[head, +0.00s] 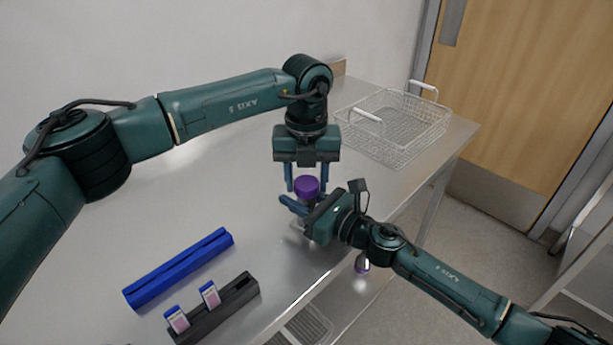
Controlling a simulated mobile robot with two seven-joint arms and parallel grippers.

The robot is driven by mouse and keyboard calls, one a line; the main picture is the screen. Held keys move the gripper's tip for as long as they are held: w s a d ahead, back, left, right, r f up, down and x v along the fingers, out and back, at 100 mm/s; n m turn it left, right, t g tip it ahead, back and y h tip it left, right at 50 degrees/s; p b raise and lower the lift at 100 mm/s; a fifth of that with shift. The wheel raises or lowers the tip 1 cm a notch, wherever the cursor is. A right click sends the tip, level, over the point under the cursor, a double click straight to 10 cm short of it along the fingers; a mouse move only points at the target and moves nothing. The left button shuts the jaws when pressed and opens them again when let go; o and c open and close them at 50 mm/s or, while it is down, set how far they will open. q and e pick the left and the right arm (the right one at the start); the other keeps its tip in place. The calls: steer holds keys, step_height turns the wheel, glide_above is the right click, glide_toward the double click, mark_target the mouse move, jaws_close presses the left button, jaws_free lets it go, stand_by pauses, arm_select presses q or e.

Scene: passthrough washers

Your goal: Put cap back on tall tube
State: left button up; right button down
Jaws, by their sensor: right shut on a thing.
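A purple cap (306,186) shows just above my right gripper's fingers. My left gripper (305,180) points straight down over it, with one finger on each side; the fingers look apart, with a narrow gap to the cap. My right gripper (294,206) reaches in from the right, low over the table, and is shut on what appears to be the tall tube below the cap. The tube's body is mostly hidden by the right gripper, so I cannot tell whether the cap is seated on it.
A blue rack (178,268) lies at the front left. Beside it, a black rack (240,293) holds two small labelled items (209,293). A wire basket (408,132) stands at the back right. The table's right edge drops off close to my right arm. The table's middle left is clear.

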arm_select(q)
steer(key=c, duration=0.6)
steer(key=m, duration=0.3)
steer(key=shift+m, duration=0.3)
steer(key=shift+c, duration=0.2)
steer(key=m, duration=0.8)
steer(key=shift+m, duration=0.4)
steer(key=m, duration=0.6)
steer(key=o, duration=1.2)
step_height(320, 180, up, 12)
